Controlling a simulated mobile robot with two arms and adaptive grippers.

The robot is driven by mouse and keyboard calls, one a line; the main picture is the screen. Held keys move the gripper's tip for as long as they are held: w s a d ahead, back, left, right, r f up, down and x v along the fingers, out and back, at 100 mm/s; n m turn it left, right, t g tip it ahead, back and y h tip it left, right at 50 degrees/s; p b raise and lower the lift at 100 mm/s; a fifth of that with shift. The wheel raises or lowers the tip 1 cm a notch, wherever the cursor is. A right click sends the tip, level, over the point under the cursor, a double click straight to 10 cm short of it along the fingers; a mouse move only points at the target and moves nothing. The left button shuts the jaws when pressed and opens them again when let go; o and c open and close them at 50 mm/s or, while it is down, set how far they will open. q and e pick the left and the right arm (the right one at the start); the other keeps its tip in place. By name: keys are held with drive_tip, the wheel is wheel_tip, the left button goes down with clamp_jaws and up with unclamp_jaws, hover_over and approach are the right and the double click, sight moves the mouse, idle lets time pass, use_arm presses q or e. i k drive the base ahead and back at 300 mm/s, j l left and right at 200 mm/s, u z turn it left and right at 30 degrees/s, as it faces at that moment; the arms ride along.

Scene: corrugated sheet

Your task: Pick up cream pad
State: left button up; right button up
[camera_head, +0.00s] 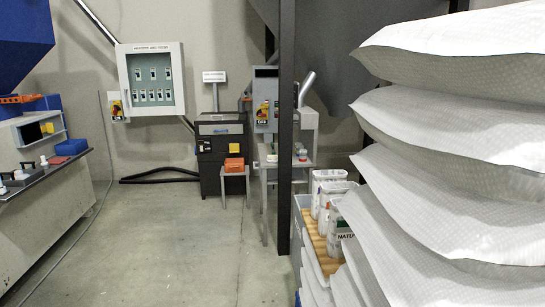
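I cannot make out any thing that is clearly a cream pad in the head view. A tan, ridged sheet (318,247) lies under white containers (331,197) at the lower middle right, but I cannot tell whether it is the pad. Neither of my grippers shows in this view.
A tall stack of white sacks (455,133) fills the right side. A dark steel post (286,140) stands beside it. A machine bench (40,215) lines the left. A black cabinet (222,150) and small stool (235,178) stand behind. The concrete floor (170,240) between is clear.

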sight(271, 158)
drive_tip(key=i+j+u, duration=0.25)
drive_tip(key=i, duration=0.8)
drive_tip(key=i+u, duration=0.25)
drive_tip(key=i, duration=0.85)
drive_tip(key=i+j+z, duration=0.15)
drive_tip(key=i+z, duration=0.25)
drive_tip(key=i, duration=0.25)
drive_tip(key=i+j+z, duration=0.4)
drive_tip(key=i, duration=0.25)
drive_tip(key=i+j+z, duration=0.4)
drive_tip(key=i+j, duration=0.2)
